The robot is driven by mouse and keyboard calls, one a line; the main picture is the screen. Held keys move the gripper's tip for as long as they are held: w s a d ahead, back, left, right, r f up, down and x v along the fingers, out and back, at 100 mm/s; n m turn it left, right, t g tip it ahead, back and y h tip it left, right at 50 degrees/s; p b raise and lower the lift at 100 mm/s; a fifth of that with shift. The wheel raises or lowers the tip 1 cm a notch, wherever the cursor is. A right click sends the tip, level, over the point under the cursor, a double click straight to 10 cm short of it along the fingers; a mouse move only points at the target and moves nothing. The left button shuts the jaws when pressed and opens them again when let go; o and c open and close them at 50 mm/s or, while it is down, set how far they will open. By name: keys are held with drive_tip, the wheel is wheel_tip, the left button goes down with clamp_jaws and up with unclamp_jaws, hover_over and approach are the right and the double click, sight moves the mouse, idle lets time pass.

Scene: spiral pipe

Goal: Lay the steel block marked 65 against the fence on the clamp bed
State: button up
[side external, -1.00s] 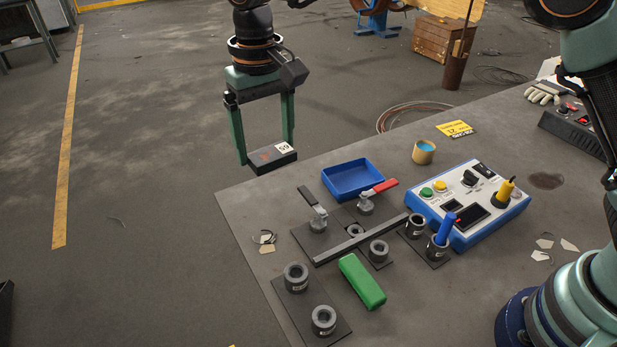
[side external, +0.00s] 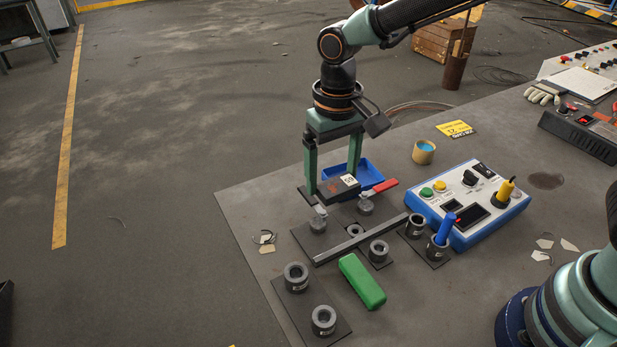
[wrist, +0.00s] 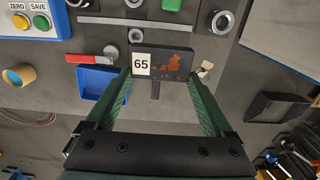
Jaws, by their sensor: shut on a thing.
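My gripper (side external: 335,190) is shut on the dark steel block (side external: 333,190), whose white label reads 65 in the wrist view (wrist: 142,64). The block hangs level between the two green fingers, above the back part of the clamp bed (side external: 300,238). The fence (side external: 360,241) is a long dark bar along the front of the bed, apart from the block. A clamp with a red handle (side external: 382,186) stands to the right of the block.
A blue tray (side external: 370,172) lies behind the bed. A green block (side external: 362,282) and ring-shaped sockets (side external: 296,277) lie in front of the fence.

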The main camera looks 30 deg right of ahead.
sight(328, 235)
wheel_tip(328, 235, down, 13)
idle(0.5)
drive_tip(key=shift+f, duration=0.15)
drive_tip(key=o, duration=1.6)
wheel_tip(328, 235, up, 12)
drive_tip(key=shift+r, duration=0.1)
drive_tip(key=shift+s+d+r+t, duration=0.95)
drive_tip(key=shift+s+d+r, duration=0.85)
drive_tip(key=shift+d, duration=1.25)
drive_tip(key=shift+s+d+r+t, duration=0.9)
drive_tip(key=shift+s+d+r, duration=0.45)
drive_tip(key=shift+d+r, duration=1.3)
drive_tip(key=shift+s+d+r+t, duration=0.95)
drive_tip(key=shift+s+d+r, duration=0.6)
drive_tip(key=shift+d, duration=1.95)
